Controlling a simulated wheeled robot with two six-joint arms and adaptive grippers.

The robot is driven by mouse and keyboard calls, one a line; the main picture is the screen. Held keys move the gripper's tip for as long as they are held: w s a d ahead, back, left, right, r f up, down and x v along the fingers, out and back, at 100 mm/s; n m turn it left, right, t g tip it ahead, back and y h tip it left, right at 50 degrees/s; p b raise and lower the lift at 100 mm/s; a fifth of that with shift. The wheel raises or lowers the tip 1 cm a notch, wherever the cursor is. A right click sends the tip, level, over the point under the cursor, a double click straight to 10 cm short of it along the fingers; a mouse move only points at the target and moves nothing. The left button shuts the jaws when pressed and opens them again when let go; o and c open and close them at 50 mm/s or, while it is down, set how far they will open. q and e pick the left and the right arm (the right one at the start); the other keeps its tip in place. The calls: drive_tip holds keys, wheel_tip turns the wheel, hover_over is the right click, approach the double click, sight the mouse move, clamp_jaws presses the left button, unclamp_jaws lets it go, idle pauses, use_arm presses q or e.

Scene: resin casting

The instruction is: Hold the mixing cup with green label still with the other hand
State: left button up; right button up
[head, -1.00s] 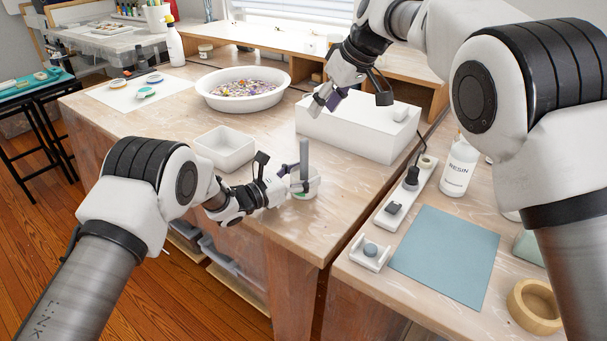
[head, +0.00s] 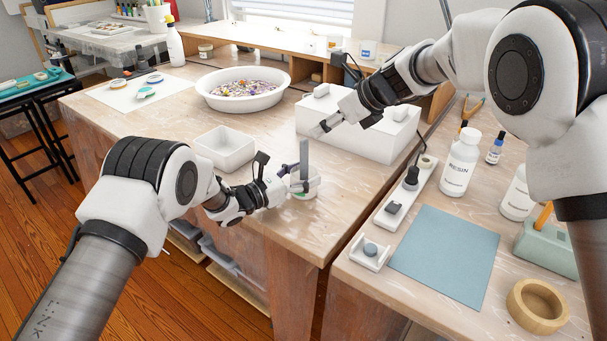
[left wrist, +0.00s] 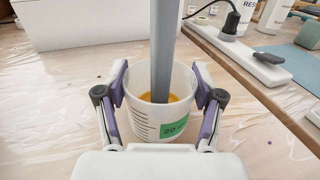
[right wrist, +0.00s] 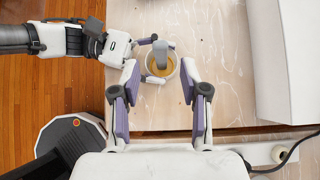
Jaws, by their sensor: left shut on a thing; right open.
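The mixing cup with green label (left wrist: 143,119) is white with dark measuring lines and stands upright on the table. It holds some amber liquid, and a grey stick (left wrist: 164,50) stands up in it. My left gripper (head: 297,187) is shut around the cup, with a finger on each side in the left wrist view. The cup also shows in the right wrist view (right wrist: 153,76), seen from above between the open fingers of my right gripper (right wrist: 158,88). In the head view my right gripper (head: 326,125) is empty and apart from the cup, in front of the white box.
A white box (head: 350,135) stands behind the cup. An empty white tray (head: 224,150) is to its left, and a bowl of colourful bits (head: 243,103) lies farther back. A power strip (head: 408,185), resin bottle (head: 459,165) and blue mat (head: 445,256) are on the right.

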use_arm(q)
drive_tip(key=shift+s+f, duration=0.1)
drive_tip(key=shift+f, duration=0.05)
use_arm(e)
drive_tip(key=x, duration=0.6)
drive_tip(key=shift+w+a+f, duration=0.2)
drive_tip(key=shift+a, duration=0.1)
clamp_jaws()
drive_tip(key=shift+r, duration=0.6)
wheel_tip(320, 180, up, 10)
hover_over(304, 139)
drive_tip(key=shift+s+d, duration=0.4)
drive_tip(key=shift+d, duration=0.05)
idle(1.0)
